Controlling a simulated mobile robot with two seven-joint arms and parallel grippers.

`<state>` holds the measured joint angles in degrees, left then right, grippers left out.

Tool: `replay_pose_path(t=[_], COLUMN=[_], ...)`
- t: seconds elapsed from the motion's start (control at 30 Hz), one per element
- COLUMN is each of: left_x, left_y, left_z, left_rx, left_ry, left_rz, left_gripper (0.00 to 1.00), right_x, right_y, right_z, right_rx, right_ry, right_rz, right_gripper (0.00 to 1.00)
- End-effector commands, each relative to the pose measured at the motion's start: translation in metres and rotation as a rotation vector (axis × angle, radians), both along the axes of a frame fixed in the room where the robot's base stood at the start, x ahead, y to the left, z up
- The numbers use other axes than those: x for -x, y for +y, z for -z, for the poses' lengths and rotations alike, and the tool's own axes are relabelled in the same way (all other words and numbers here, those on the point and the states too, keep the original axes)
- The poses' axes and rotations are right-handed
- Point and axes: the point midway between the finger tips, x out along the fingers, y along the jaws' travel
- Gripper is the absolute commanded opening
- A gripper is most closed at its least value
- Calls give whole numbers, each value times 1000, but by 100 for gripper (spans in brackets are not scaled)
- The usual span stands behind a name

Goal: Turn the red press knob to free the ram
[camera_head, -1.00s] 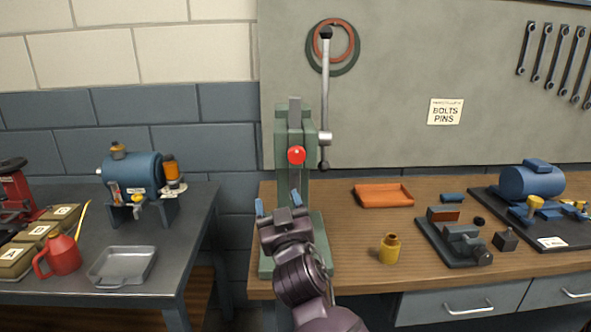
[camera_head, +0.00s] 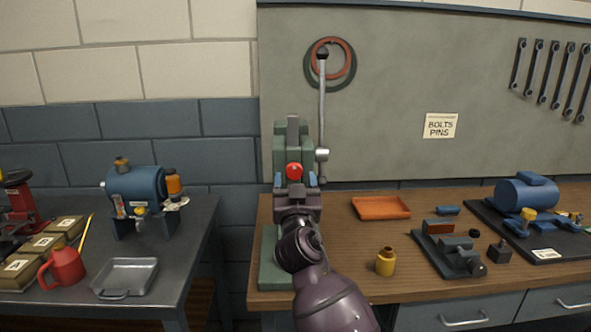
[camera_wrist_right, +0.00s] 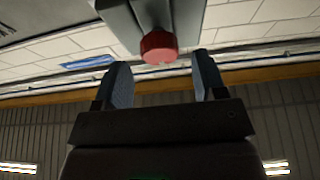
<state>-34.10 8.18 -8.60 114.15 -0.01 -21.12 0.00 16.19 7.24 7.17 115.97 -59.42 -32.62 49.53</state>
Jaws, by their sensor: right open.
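The red press knob (camera_head: 294,170) sits on the front of the green arbor press (camera_head: 285,141), which stands at the left end of the wooden bench. The grey ram (camera_head: 293,126) rises above the press head. My right gripper (camera_head: 296,181) is open just in front of and slightly below the knob. In the right wrist view the knob (camera_wrist_right: 158,47) lies beyond the fingertips, between the two blue fingers (camera_wrist_right: 164,75), with no visible contact. My left gripper is not in view.
The press lever (camera_head: 322,100) stands upright right of the head. A brass cylinder (camera_head: 386,261), an orange tray (camera_head: 381,207) and a small vise (camera_head: 448,250) lie to the right on the bench. A gap separates the left dark table (camera_head: 175,255) from the bench.

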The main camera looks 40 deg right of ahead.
Motion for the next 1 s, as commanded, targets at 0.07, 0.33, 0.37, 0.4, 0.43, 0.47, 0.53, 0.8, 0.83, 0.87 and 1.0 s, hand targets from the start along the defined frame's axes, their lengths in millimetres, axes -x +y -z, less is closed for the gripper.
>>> replay_pose_path(t=[0.07,0.33,0.37,0.4,0.43,0.47,0.53,0.8,0.83,0.87,1.0], left_x=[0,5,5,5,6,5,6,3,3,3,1], left_y=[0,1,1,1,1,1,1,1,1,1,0], left_z=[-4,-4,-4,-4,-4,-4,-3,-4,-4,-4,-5], left_rx=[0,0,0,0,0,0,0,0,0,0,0], left_ry=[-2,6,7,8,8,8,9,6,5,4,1], left_rz=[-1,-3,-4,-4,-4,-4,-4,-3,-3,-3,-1], left_gripper=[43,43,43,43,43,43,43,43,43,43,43], right_x=[-9,-24,-24,-24,-24,-24,-24,-24,-24,-24,-24], right_y=[-5,-14,-15,-15,-15,-15,-15,-15,-15,-15,-15], right_z=[-6,-11,-11,-11,-11,-11,-11,-11,-11,-11,-11], right_rx=[2,0,0,0,0,0,0,0,0,0,1], right_ry=[-1,1,1,1,1,1,1,1,1,1,2], right_rz=[0,-1,-1,-1,-1,-1,-1,-1,-1,-1,-1], right_gripper=[65,65,65,65,65,65,65,37,32,28,19])
